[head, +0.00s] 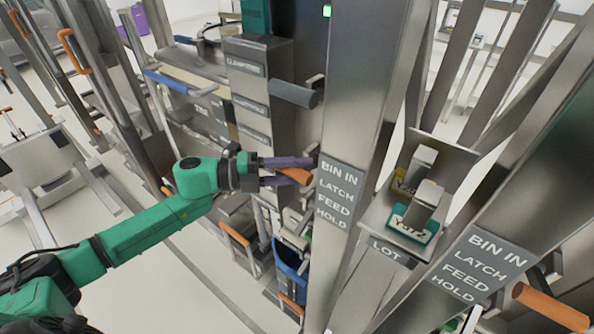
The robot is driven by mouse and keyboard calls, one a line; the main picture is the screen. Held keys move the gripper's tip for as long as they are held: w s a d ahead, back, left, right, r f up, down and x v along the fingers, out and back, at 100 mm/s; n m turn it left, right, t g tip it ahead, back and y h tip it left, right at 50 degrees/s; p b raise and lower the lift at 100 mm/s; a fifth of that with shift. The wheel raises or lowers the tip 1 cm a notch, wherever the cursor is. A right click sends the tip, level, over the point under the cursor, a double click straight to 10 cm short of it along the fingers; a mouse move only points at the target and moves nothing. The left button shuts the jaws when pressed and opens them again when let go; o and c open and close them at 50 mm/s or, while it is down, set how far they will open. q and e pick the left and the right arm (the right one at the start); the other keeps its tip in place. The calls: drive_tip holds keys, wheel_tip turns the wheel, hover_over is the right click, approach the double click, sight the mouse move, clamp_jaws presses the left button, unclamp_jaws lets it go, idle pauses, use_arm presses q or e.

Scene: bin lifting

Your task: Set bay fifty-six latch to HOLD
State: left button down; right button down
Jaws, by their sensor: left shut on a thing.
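My left gripper (290,171) reaches in from the left, its purple fingers shut on an orange latch handle (298,176) beside a steel post. The handle's far end and pivot are partly hidden by the post. A grey label (337,195) on that post reads BIN IN, LATCH, FEED, HOLD from top to bottom. The handle is about level with the upper lines of the label. I cannot read a bay number fifty-six anywhere. My right gripper is not in view.
A second label (467,262) with the same words and another orange handle (550,307) are at the lower right. A shelf between the posts holds a teal-labelled item (414,228). A grey handle (293,94) juts out above my gripper. A blue bin (290,268) stands below.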

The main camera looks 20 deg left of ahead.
use_arm(q)
drive_tip(key=shift+w+a+r, duration=0.1)
drive_tip(key=shift+r, duration=0.25)
drive_tip(key=c, duration=0.6)
unclamp_jaws()
drive_tip(key=shift+c, duration=0.2)
drive_tip(key=shift+o, duration=0.3)
drive_tip(key=shift+w+f, duration=0.15)
drive_tip(key=shift+f, duration=0.1)
drive_tip(key=b+v, duration=0.2)
drive_tip(key=v, duration=1.2)
drive_tip(key=shift+a, duration=0.1)
